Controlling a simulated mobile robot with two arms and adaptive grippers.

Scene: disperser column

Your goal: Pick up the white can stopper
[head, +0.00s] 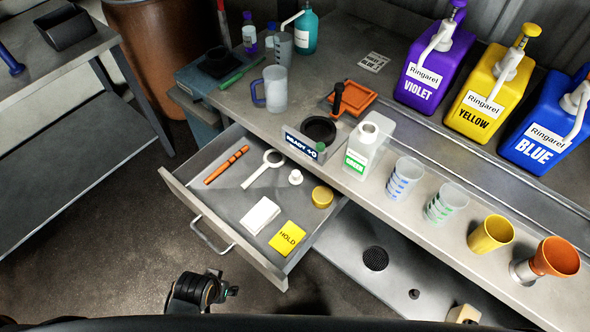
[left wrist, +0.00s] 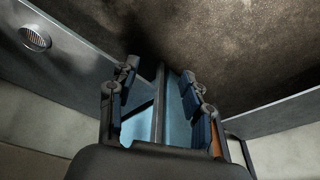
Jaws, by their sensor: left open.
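The white stopper (head: 295,177) is a small white knobbed piece. It lies in the open drawer (head: 228,190), right of a white ring-shaped tool. The white can (head: 366,150), labelled GREEN, stands upright on the counter behind the drawer. My left gripper (head: 229,291) is low in front of the drawer, apart from the stopper. In the left wrist view my left gripper (left wrist: 160,82) has its fingers spread with nothing held between them. The stopper cannot be made out in that view. My right gripper is in neither view.
The drawer also holds an orange stick (head: 227,165), a white block (head: 260,215), a yellow HOLD block (head: 287,238) and a yellow round lid (head: 322,196). A handle (head: 212,235) juts from its front. Cups and pump jugs stand on the counter (head: 430,165).

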